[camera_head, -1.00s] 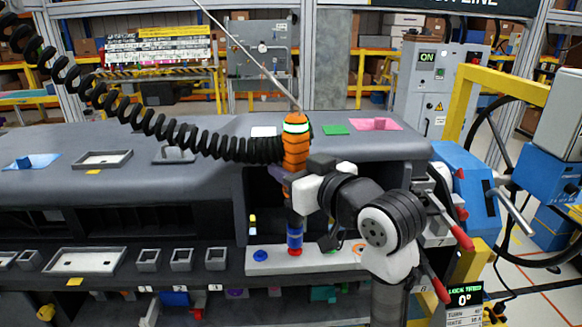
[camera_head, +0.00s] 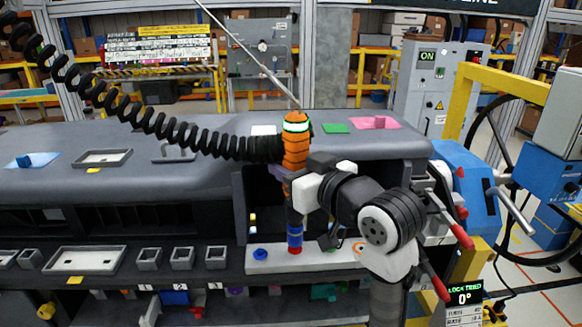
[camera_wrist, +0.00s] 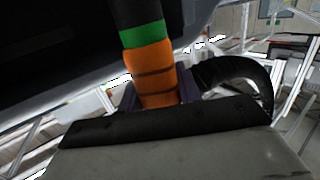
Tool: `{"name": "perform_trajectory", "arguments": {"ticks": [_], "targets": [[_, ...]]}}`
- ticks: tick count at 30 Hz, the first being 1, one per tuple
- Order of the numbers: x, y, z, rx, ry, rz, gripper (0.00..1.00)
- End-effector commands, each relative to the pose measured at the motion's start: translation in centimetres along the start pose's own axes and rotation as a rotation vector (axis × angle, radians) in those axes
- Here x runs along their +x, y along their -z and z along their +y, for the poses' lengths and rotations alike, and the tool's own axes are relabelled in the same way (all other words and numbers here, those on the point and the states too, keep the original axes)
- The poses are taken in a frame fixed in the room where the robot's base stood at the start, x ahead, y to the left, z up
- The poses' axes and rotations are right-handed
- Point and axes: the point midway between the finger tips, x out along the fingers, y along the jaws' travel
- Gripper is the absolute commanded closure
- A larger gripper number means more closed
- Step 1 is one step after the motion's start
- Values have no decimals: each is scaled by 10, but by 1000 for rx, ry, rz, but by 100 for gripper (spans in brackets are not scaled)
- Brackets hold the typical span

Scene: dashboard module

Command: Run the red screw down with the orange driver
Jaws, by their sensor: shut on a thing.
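The orange driver (camera_head: 296,150) stands upright, hung from a slanting cable at its top, with a black coiled hose at its left side. My gripper (camera_head: 288,178) is shut around its lower body. The wrist view shows the driver's orange body (camera_wrist: 152,70) with a green band between my gripper's purple fingers (camera_wrist: 158,95). The driver's dark shaft runs down to blue and red bands just above a pale plate (camera_head: 325,258). A red part (camera_head: 295,248) shows at its lower end; I cannot tell whether this is the red screw or part of the driver.
A blue knob-like piece (camera_head: 260,254) sits on the plate left of the driver. An orange ring (camera_head: 360,247) lies to the right, near my arm. The grey dashboard (camera_head: 90,190) rises behind and left. Small empty trays (camera_head: 182,258) line the front ledge. Red-handled levers stand at right.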

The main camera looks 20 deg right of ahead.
Motion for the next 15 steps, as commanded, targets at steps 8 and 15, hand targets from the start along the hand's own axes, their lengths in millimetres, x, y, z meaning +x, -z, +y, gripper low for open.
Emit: {"name": "perform_trajectory", "arguments": {"ticks": [8, 15], "targets": [[0, -3, 1, 2, -2, 1, 100], [0, -5, 1, 2, -2, 1, 100]]}}
